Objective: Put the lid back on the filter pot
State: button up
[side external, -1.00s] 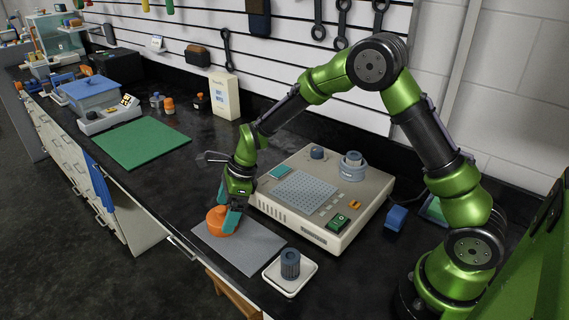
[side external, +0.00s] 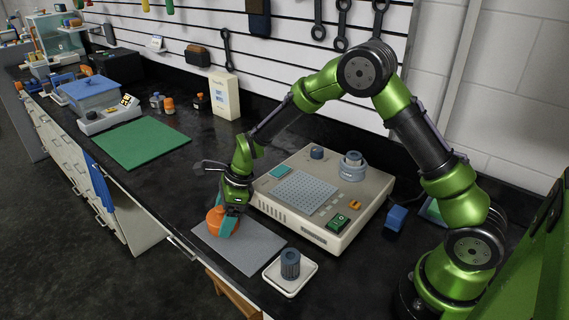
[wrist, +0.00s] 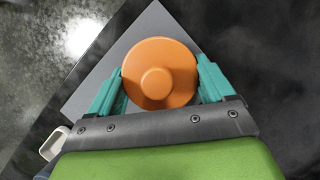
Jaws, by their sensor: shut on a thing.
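The orange round lid (side external: 215,220) with a raised centre knob is at the grey mat (side external: 254,251) near the bench's front edge. In the wrist view the lid (wrist: 160,76) sits between my two teal fingers. My gripper (side external: 226,222) is shut on its sides. Whether the lid touches the mat is unclear. A blue-grey round pot (side external: 352,168), apparently the filter pot, stands on the beige machine (side external: 330,235), to the right of and behind my gripper. A dark ribbed cylinder (side external: 290,264) stands upright in a white tray (side external: 291,286) at the front.
The machine carries a dark knob (side external: 317,153), a perforated plate (side external: 306,190) and a green switch (side external: 338,222). A blue block (side external: 396,218) lies to its right. A green mat (side external: 140,141) lies bare at the left. The dark bench between the green mat and grey mat is clear.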

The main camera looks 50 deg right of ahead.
jog(key=r, duration=0.9)
jog(key=shift+d+r, duration=0.1)
jog(key=shift+d, duration=0.1)
jog(key=d+r+m, duration=0.2)
jog(key=d+r, duration=0.2)
jog(key=d, duration=0.7)
notch_tip(320, 180, up, 4)
jog(key=m+t+h, duration=0.2)
jog(key=m+h, duration=0.1)
jog(key=m, duration=0.4)
send_over(354, 154)
jog(key=shift+s+d, duration=0.25)
jog(key=shift+s+a+f, duration=0.2)
jog(key=shift+a+f, duration=0.05)
jog(key=shift+f, duration=2.8)
jog(key=shift+f, duration=0.15)
